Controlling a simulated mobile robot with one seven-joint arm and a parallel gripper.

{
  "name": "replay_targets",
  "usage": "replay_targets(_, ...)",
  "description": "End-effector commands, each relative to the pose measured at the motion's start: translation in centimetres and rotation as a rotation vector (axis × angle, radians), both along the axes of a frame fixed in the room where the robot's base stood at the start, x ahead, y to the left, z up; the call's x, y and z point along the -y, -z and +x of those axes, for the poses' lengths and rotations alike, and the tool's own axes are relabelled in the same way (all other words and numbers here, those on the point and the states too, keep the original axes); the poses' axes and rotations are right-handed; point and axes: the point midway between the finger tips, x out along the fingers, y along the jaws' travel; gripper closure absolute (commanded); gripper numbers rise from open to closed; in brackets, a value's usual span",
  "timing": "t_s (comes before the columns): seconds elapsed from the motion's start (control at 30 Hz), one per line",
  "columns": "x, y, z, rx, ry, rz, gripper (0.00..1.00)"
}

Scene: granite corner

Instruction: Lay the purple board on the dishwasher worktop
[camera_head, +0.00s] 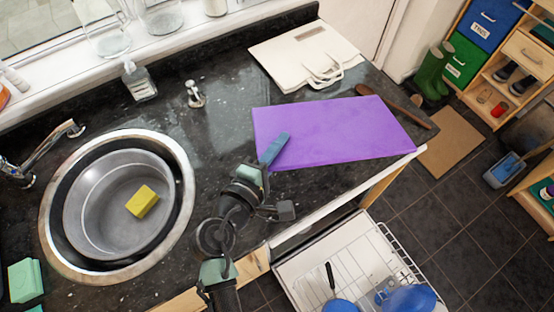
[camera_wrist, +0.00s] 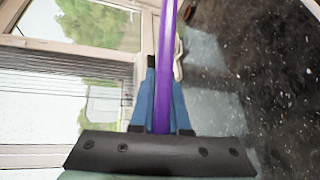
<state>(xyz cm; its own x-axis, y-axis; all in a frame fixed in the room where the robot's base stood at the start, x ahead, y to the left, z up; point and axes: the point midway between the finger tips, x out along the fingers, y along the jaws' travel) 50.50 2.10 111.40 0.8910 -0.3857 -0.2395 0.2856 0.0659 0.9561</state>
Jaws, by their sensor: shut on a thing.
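The purple board (camera_head: 340,130) is flat and level-looking over the black dishwasher worktop (camera_head: 225,110), right of the sink. My gripper (camera_head: 273,150) is shut on the board's near left edge. In the wrist view the board (camera_wrist: 168,70) shows edge-on as a thin strip between the blue fingers of my gripper (camera_wrist: 164,100). The speckled worktop (camera_wrist: 275,85) lies to the right there, seemingly apart from the board. I cannot tell the exact height of the gap. The board hides the worktop beneath it.
A cream bag (camera_head: 300,58) lies just behind the board, and a wooden spoon (camera_head: 397,104) lies at its right. The sink (camera_head: 120,200) holds a yellow sponge (camera_head: 142,201). A soap bottle (camera_head: 138,82) stands at the back. Below the front edge the dishwasher (camera_head: 345,260) is open.

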Motion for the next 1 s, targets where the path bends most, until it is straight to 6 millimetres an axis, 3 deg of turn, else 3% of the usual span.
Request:
replay_targets(0.07, 0.0, 2.3, 0.1, 0.004, -0.001, -0.003, 1.00)
replay_targets(0.23, 0.0, 4.3, 0.1, 0.005, -0.001, -0.002, 1.00)
replay_targets(0.83, -0.2, 4.4, -0.2, 0.004, -0.001, -0.004, 1.00)
replay_targets(1.0, -0.4, 5.8, 0.1, 0.013, -0.001, -0.002, 1.00)
